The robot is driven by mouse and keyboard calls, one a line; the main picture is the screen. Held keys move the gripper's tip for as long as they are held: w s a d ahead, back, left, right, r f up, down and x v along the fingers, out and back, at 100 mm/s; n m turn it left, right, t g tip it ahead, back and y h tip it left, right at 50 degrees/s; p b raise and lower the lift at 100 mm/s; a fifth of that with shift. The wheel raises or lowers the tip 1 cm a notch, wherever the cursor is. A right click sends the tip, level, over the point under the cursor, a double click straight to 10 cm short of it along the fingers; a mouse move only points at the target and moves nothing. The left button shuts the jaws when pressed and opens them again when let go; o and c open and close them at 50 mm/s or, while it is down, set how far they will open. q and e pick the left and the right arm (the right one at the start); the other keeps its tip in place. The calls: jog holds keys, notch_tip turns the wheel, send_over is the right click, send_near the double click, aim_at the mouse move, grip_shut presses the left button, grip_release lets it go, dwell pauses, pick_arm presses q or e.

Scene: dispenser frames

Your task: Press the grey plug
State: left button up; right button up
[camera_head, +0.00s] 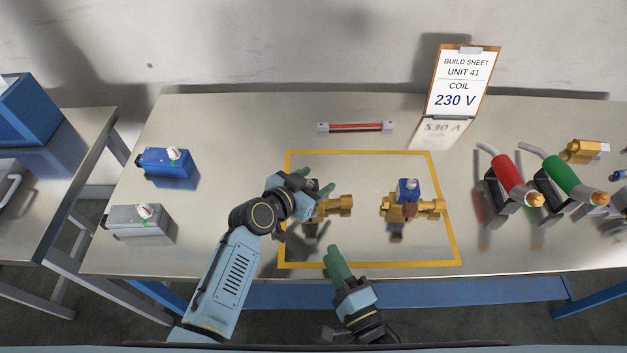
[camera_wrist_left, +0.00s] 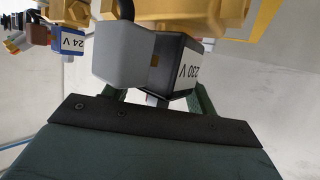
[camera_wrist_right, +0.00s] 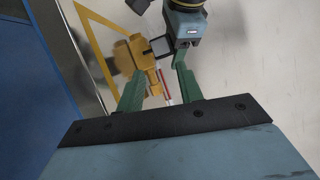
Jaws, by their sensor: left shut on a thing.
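In the left wrist view the grey plug (camera_wrist_left: 122,55) is a plain grey block against the side of a black coil (camera_wrist_left: 172,72) labelled 230 V. I cannot tell whether it is fully seated. The coil is at a brass valve (camera_head: 335,206), the left one in the yellow frame. My left gripper (camera_head: 308,184) is shut on the coil; its fingertips are partly hidden behind coil and plug. In the head view it covers most of them. My right gripper (camera_head: 337,258) is open and empty, in front of the valve; its separated fingers (camera_wrist_right: 158,88) show in the right wrist view.
A second brass valve (camera_head: 424,208) carries a blue 24 V coil (camera_head: 408,187). Blue (camera_head: 165,162) and grey (camera_head: 140,221) boxes stand left. Red (camera_head: 512,178) and green (camera_head: 568,178) handled tools stand right. A build sheet (camera_head: 460,85) reads 230 V.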

jog(key=shift+c, duration=0.3)
